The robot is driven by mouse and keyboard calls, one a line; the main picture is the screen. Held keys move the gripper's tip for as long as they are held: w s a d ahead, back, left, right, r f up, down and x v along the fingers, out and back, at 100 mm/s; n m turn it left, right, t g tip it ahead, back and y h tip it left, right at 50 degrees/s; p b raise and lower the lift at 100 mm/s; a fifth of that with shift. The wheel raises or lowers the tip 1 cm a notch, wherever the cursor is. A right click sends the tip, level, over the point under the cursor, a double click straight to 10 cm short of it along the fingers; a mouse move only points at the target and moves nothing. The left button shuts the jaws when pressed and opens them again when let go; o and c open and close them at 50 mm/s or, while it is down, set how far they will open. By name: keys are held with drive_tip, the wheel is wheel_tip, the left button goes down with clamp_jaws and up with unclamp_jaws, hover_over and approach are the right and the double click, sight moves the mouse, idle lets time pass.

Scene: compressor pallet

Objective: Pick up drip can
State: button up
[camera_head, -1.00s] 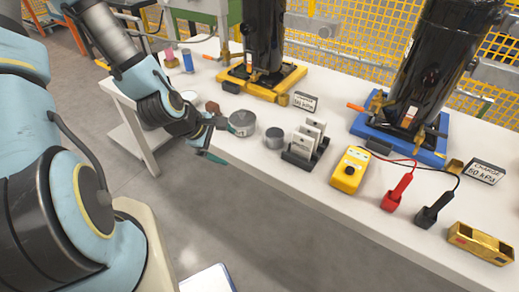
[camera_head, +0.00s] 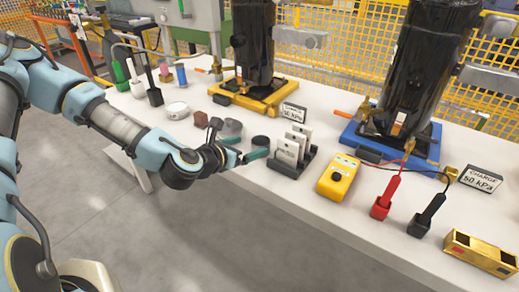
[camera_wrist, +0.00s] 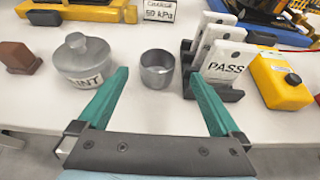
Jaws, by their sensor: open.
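The drip can appears to be the small open grey metal cup (camera_wrist: 157,68) standing upright on the white bench. In the head view its dark top (camera_head: 261,140) shows just behind my gripper. My gripper (camera_wrist: 157,92) is open and empty, with its two teal fingers pointing towards the cup. In the wrist view the cup lies between the fingertips, a little beyond them; I cannot tell that anything touches. In the head view my gripper (camera_head: 244,149) is low at the bench's front edge, and part of the cup is hidden behind a finger.
A lidded grey can (camera_wrist: 83,60) stands close left of the cup. A black rack (camera_wrist: 216,91) with white PASS cards stands close right, then a yellow meter (camera_wrist: 281,80). A brown block (camera_wrist: 18,56) is farther left. The white bench (camera_head: 300,194) is clear in front.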

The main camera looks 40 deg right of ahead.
sight(266, 139)
drive_tip(key=p+x, duration=0.1)
drive_tip(key=x, duration=0.4)
drive_tip(key=shift+w+d+f+p, duration=0.15)
drive_tip(key=shift+w+d+p, duration=0.1)
drive_tip(key=shift+p, duration=0.05)
drive_tip(key=c, duration=1.4)
drive_tip(key=shift+c, duration=0.2)
